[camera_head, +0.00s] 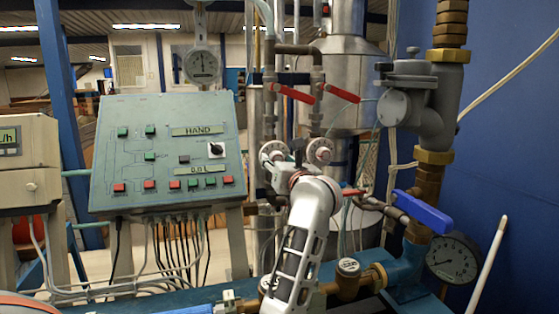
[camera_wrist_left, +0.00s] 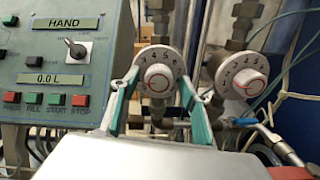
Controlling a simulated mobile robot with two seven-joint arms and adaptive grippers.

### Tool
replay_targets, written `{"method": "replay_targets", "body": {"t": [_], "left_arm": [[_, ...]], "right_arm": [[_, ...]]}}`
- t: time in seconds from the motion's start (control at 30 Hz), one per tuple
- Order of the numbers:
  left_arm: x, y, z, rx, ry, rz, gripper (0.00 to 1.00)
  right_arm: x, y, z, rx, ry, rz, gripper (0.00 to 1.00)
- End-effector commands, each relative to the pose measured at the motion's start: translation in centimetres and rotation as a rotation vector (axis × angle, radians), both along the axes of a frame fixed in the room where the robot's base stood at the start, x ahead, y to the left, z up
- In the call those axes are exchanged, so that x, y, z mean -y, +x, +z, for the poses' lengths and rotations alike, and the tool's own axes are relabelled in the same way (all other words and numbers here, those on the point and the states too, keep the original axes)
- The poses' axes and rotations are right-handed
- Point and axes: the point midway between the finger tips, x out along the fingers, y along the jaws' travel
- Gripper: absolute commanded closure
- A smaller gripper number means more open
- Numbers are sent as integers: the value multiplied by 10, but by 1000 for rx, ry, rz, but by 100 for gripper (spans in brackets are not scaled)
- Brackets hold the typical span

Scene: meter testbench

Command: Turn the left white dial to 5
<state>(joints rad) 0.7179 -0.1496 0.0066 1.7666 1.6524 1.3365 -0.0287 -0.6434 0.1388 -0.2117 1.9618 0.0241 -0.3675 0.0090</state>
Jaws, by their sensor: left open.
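The left white dial (camera_head: 272,152) is on the pipework right of the green panel. In the left wrist view, the left white dial (camera_wrist_left: 160,72) faces me, with digits around its rim and a red ring on its knob. Digits around 4 and 5 are near the top; the exact setting is unclear. My left gripper (camera_head: 285,168) is in front of the dials, partly hidden by its own wrist. In the wrist view its teal fingers (camera_wrist_left: 160,85) are spread open either side of the dial's knob. Whether they touch it is unclear. My right gripper is out of view.
A second white dial (camera_head: 319,151) is close on the right and also shows in the wrist view (camera_wrist_left: 243,77). Red lever handles (camera_head: 295,94) are above. The green control panel (camera_head: 165,150) stands left. A blue-handled valve (camera_head: 423,212) and a gauge (camera_head: 453,258) are right.

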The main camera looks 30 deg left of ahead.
Motion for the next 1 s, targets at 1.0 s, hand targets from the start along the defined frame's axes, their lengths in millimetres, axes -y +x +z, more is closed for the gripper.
{"method": "replay_targets", "body": {"t": [1.0], "left_arm": [[-1,0,3,-160,137,0,93]], "right_arm": [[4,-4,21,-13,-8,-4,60]]}}
